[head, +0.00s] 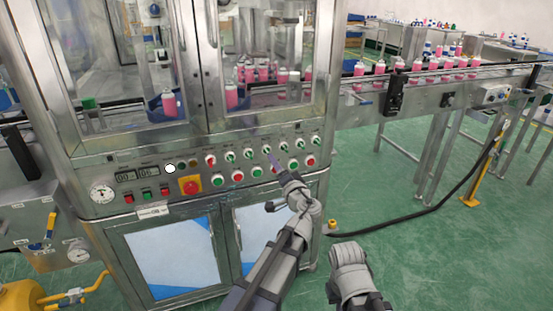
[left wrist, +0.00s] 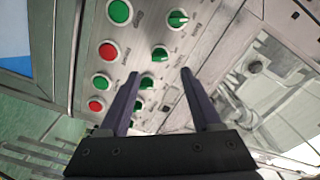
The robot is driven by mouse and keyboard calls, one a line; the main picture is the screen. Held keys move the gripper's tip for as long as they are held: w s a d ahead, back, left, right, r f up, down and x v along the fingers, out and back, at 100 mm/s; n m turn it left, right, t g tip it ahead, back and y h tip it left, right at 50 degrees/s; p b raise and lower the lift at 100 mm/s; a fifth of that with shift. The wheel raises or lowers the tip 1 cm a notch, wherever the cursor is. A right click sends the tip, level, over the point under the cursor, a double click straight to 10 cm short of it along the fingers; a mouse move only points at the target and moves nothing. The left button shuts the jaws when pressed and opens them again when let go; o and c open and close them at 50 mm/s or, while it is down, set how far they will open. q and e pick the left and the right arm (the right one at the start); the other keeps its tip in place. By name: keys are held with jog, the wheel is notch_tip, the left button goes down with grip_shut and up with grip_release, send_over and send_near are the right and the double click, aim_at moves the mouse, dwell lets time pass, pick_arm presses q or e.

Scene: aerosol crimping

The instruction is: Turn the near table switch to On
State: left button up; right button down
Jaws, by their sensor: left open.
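A row of green rotary switches (head: 248,153) runs along the upper control panel of the steel machine; several also show in the left wrist view (left wrist: 160,53). The labels are too small to read, so I cannot tell which is the near table switch. My left gripper (head: 272,158) is in front of the panel at the right half of the row. In the left wrist view its two dark fingers (left wrist: 161,74) are spread, with rotary switches seen between them. I cannot tell if they touch the panel. Part of my right arm shows low in the head view, without its gripper.
Red and green push buttons (head: 237,174) sit just below the switches. A conveyor (head: 430,76) with pink cans extends right. Green floor (head: 450,245) is open at the right.

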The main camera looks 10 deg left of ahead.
aim_at(268, 152)
pick_arm(q)
jog(key=x, duration=0.7)
jog(key=shift+a, duration=0.1)
jog(key=shift+c, duration=0.3)
grip_shut()
